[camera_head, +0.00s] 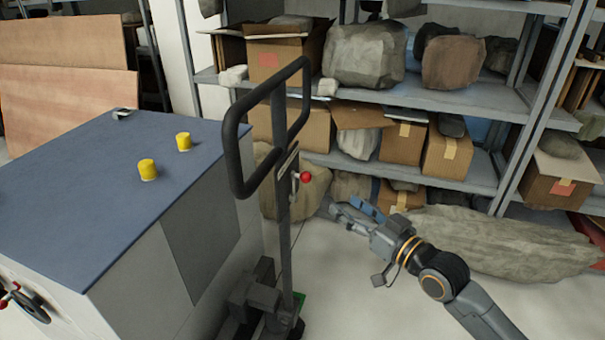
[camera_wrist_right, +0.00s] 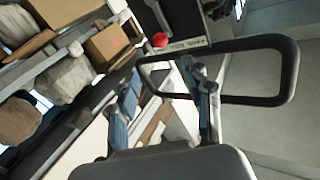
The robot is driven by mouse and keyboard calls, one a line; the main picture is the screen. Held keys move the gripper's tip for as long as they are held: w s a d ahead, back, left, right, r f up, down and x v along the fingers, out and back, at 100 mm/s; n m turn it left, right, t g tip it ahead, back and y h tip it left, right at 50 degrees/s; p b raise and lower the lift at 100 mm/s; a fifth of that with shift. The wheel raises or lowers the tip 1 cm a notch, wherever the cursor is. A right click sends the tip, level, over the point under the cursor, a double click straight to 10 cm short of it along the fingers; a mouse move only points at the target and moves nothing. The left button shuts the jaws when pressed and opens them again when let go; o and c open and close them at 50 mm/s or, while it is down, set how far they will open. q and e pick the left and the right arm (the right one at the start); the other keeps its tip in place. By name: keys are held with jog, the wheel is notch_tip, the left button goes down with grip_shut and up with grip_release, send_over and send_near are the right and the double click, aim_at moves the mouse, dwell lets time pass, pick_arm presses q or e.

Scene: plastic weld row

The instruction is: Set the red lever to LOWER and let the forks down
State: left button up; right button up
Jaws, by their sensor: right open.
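The red lever (camera_head: 306,177) is a small red ball knob on the right side of the pallet truck's upright mast (camera_head: 283,190), below the black loop handle (camera_head: 237,150). My right gripper (camera_head: 335,208) is open and empty, just right of and a little below the knob, apart from it. In the right wrist view the red knob (camera_wrist_right: 160,40) shows beyond the open fingers (camera_wrist_right: 165,105), with the loop handle (camera_wrist_right: 290,75) to its right. A label lies beside the knob, too small to read. The forks are hidden. My left gripper is not in view.
A cabinet with a blue top (camera_head: 90,185) stands close left of the truck, with two yellow knobs (camera_head: 148,170) on it. Shelves (camera_head: 470,103) with boxes and rock-like lumps stand behind. A long lump (camera_head: 500,240) lies on the floor at right.

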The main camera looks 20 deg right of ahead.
aim_at(310, 180)
jog(key=b+x, duration=0.3)
jog(key=x, duration=0.9)
jog(key=shift+a, duration=0.1)
jog(key=shift+w+a, duration=0.2)
jog(key=shift+w, duration=0.35)
grip_shut()
